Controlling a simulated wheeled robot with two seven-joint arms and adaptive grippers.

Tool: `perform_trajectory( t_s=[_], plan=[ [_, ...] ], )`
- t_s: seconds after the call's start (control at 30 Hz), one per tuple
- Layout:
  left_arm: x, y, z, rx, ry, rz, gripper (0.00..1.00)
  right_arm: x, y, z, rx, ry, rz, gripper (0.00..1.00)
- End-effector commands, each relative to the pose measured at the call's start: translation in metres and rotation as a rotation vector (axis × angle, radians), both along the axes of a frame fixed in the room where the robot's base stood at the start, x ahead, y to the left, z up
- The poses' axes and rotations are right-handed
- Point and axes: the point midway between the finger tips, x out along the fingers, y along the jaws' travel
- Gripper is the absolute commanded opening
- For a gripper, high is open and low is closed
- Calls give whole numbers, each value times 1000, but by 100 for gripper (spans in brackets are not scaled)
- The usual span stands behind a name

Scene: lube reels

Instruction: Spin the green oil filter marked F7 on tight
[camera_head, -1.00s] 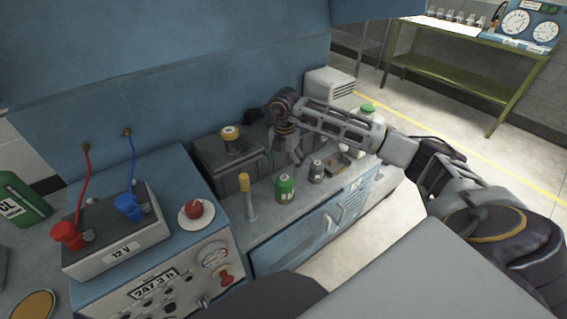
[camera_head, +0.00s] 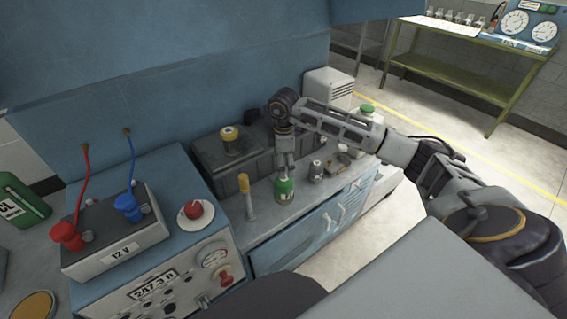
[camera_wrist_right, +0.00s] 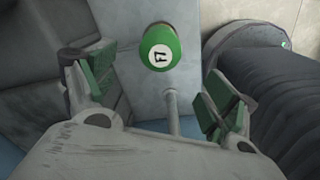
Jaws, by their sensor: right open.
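The green oil filter (camera_head: 284,190) stands on the grey bench top in the head view, with a white band on its side. In the right wrist view the filter (camera_wrist_right: 160,48) shows its green end and the mark F7 on a white patch. My right gripper (camera_head: 285,172) points down just above or beside the filter in the head view and overlaps its top. In the wrist view the right gripper (camera_wrist_right: 155,92) is open, its green-padded fingers wide apart. The filter shows beyond the gap between them, and I see no contact. My left gripper is not in view.
A yellow-topped cylinder (camera_head: 246,195) stands left of the filter, and a small dark-and-white can (camera_head: 316,170) stands right of it. Behind is a dark grey box with a yellow-topped can (camera_head: 230,133). A battery (camera_head: 118,232) and gauge panel (camera_head: 190,275) fill the left front.

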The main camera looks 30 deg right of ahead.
Motion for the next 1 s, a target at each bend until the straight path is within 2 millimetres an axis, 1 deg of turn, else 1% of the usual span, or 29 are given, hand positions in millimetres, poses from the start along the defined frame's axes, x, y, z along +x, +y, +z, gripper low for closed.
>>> perform_trajectory(
  t_s=[0.13,0.57,0.77,1.0],
  plan=[
    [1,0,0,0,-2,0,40,0,0,0,0,0,-25,86],
    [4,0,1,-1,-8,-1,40,0,0,-3,0,0,-24,86],
    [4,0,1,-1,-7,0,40,0,0,-14,0,2,-23,86],
    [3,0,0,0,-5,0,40,0,0,-41,0,2,-23,86]
  ],
)
